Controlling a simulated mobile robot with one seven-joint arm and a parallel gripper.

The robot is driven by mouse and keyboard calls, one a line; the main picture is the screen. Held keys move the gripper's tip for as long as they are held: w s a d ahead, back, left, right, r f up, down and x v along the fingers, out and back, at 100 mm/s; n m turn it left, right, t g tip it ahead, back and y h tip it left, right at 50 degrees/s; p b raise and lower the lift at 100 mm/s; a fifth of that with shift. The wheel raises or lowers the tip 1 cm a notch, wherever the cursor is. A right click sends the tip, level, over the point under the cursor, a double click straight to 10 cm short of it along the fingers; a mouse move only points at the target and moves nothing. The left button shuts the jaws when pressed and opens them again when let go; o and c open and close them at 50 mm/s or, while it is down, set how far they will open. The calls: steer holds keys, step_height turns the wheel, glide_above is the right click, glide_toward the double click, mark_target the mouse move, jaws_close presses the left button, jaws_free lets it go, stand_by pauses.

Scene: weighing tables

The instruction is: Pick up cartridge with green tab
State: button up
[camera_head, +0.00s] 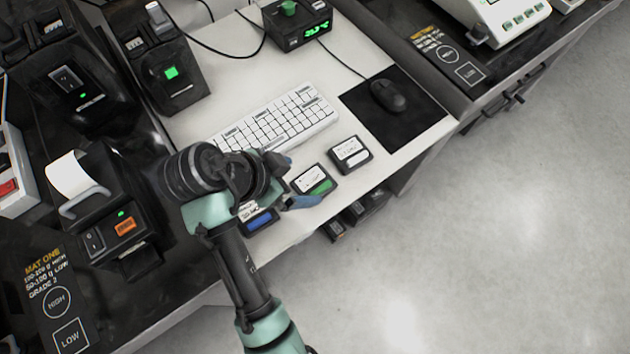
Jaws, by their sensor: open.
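The cartridge with the green tab (312,178) lies on the white table, a dark case with a white label and a green strip. My gripper (294,183) is open, its blue-grey fingertips at the left side of this cartridge. One fingertip is up and left of it, the other near its lower left edge. I cannot tell whether they touch it or how high they are. A cartridge with a white tab (350,155) lies to the right. A cartridge with a blue tab (260,221) lies to the lower left, partly hidden by my arm.
A white keyboard (285,117) lies behind the cartridges. A mouse (388,95) rests on a black mat (425,112) at the right. A printer (105,215) and other dark devices stand at the left. The table's front edge is close to the cartridges.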

mark_target(318, 180)
steer(key=b+x, duration=0.1)
steer(key=x, duration=0.6)
steer(key=shift+w+f, duration=0.15)
steer(key=shift+w, duration=0.05)
steer(key=shift+c, duration=0.3)
